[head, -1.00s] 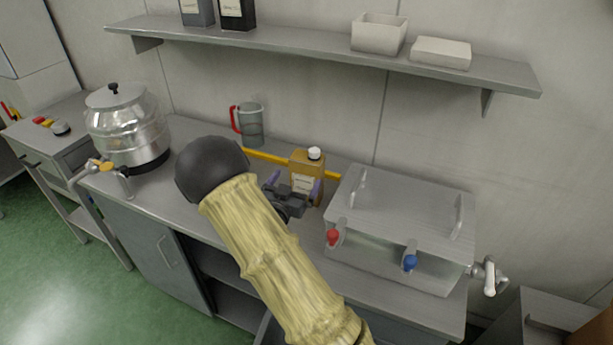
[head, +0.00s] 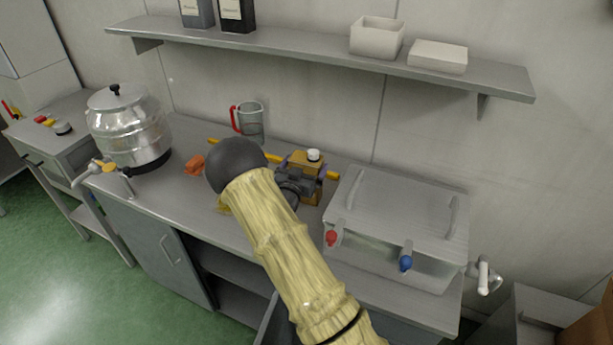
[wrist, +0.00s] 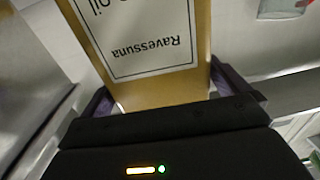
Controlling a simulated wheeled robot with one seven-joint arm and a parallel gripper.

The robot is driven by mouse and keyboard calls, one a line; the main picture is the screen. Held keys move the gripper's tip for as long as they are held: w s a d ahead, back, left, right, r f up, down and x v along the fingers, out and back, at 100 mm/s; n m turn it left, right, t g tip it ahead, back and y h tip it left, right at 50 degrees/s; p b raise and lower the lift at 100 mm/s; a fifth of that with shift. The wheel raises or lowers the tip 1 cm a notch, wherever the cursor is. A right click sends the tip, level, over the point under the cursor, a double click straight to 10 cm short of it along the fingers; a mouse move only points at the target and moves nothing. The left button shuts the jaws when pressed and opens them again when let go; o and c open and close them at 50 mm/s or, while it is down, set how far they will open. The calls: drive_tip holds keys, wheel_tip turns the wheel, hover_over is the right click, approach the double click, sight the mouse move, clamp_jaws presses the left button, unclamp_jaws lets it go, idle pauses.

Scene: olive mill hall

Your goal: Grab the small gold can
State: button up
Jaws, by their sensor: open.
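The small gold can (head: 309,166) stands upright on the steel counter, with a white cap on top and my gripper partly covering its front. In the wrist view the can (wrist: 195,85) fills the middle, with a white label reading "Ravessuna". My gripper (head: 306,178) is open, with its purple-grey fingers on either side of the can. In the wrist view one finger of my gripper (wrist: 165,97) shows at each side of the can. I cannot tell whether the fingers touch it.
A lidded steel tank (head: 400,215) with red and blue taps stands close right of the can. A jug (head: 251,122) with a red handle and a yellow bar (head: 331,175) are behind. An orange object (head: 193,165) and a steel urn (head: 129,130) are left. A shelf (head: 300,52) hangs above.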

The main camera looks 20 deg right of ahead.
drive_tip(key=shift+w+d, duration=0.5)
drive_tip(key=shift+c, duration=0.2)
drive_tip(key=c, duration=1.5)
drive_tip(key=shift+r, duration=0.15)
drive_tip(key=shift+c, duration=1.3)
drive_tip(key=shift+w, duration=0.1)
drive_tip(key=shift+r+b, duration=0.9)
drive_tip(key=shift+r, duration=4.15)
